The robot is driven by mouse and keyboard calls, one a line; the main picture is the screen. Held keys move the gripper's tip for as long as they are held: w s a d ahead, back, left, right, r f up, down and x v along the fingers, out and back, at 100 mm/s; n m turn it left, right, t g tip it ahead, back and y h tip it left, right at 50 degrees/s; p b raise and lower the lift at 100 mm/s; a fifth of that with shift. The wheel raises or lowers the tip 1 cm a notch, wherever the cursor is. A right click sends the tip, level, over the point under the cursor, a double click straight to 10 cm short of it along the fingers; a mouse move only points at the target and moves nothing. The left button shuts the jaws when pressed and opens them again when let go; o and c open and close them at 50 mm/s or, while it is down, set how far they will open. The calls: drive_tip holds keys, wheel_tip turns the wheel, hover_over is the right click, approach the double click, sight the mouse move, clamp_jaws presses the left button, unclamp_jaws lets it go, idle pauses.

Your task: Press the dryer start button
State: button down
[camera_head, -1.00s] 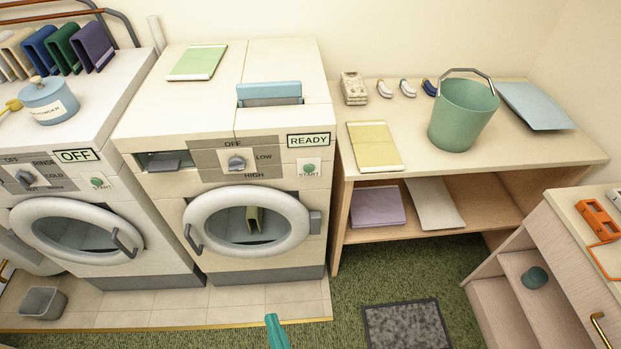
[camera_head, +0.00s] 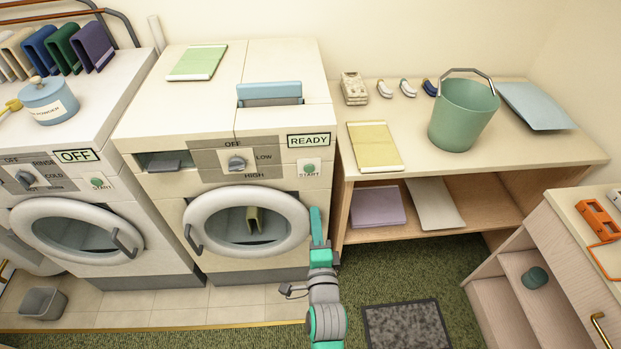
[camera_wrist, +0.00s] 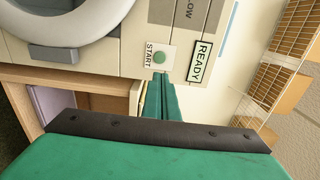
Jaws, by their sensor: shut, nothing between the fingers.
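The dryer (camera_head: 222,232) is the right-hand machine, with its round door shut and a READY sign (camera_head: 308,140) on its panel. Its green round start button (camera_head: 309,168) sits on a white START plate below that sign. The button also shows in the wrist view (camera_wrist: 159,57), with the READY sign (camera_wrist: 201,62) beside it. My gripper (camera_head: 317,213) is shut and empty, below the button and beside the right side of the dryer door. In the wrist view its green fingertips (camera_wrist: 160,78) point towards the START plate, just short of the button in the picture. I cannot tell the exact gap.
The washer (camera_head: 85,245) with an OFF sign stands at the left, with its own START button (camera_head: 97,182). A wooden table (camera_head: 480,155) with a green bucket (camera_head: 462,115) stands close at the right. A low cabinet (camera_head: 565,265) is at the far right. The green floor in front is mostly clear.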

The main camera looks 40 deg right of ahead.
sight(310, 169)
drive_tip(key=x, duration=1.3)
drive_tip(key=shift+w+d, duration=0.1)
drive_tip(key=shift+w, duration=0.25)
drive_tip(key=shift+w+d, duration=0.1)
drive_tip(key=shift+w+d+r, duration=0.15)
drive_tip(key=shift+w+d, duration=0.25)
drive_tip(key=shift+w, duration=0.2)
drive_tip(key=shift+s+a, duration=0.2)
drive_tip(key=shift+s, duration=0.25)
drive_tip(key=v, duration=1.3)
drive_tip(key=shift+s+a+f, duration=0.2)
drive_tip(key=shift+s, duration=0.05)
